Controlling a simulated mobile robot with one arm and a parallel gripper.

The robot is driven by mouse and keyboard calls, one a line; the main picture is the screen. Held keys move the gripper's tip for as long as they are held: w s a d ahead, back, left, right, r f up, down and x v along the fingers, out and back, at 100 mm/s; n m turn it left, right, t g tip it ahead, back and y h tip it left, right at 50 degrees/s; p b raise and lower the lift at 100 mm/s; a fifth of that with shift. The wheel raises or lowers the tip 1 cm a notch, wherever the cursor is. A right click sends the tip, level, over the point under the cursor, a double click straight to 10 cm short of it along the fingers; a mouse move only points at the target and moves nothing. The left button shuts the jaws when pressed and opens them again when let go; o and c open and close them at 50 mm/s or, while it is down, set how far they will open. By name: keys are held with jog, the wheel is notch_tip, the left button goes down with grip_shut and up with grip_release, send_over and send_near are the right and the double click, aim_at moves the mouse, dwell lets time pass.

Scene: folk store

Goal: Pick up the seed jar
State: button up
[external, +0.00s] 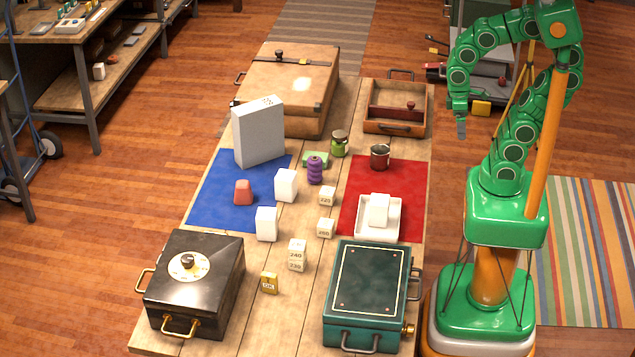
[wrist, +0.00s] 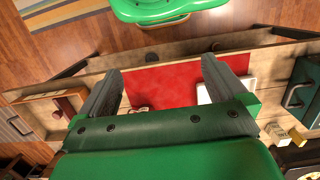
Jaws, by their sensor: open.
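The likely seed jar (external: 339,144) is a small green jar with a dark lid. It stands upright near the middle of the long table, behind the gap between the blue and red mats. My gripper (external: 461,126) hangs off the table's right side, high and well apart from the jar. In the wrist view my gripper (wrist: 162,72) is open with nothing between its fingers; the red mat (wrist: 170,78) shows beyond them. I cannot make out the jar in the wrist view.
Near the jar are a green block (external: 315,160), a purple spool-like object (external: 315,170) and a dark red mug (external: 380,157). A tall grey box (external: 258,132) stands to the left, a wooden case (external: 290,85) and an open wooden box (external: 396,107) behind. The front cases are farther off.

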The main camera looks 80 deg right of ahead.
jog(key=w+a+f+m+t+y, duration=0.15)
jog(key=w+m+y, duration=0.35)
jog(key=w, duration=0.7)
jog(key=w+a+f+m+t+y, duration=0.15)
jog(key=w+m+y, duration=0.35)
jog(key=w, duration=0.8)
jog(key=w+d+f+m+t, duration=0.3)
jog(key=w+d+f+m, duration=0.2)
jog(key=d, duration=0.3)
jog(key=w+d+f+m+t, duration=0.2)
jog(key=w+d+f+m, duration=0.2)
jog(key=d+m, duration=0.3)
jog(key=w+d+f+m+t, duration=0.3)
jog(key=w+d+f+m, duration=0.15)
jog(key=d, duration=0.35)
send_near(333, 150)
jog(key=shift+x, duration=3.35)
jog(key=shift+w+d, duration=0.1)
jog(key=c, duration=1.2)
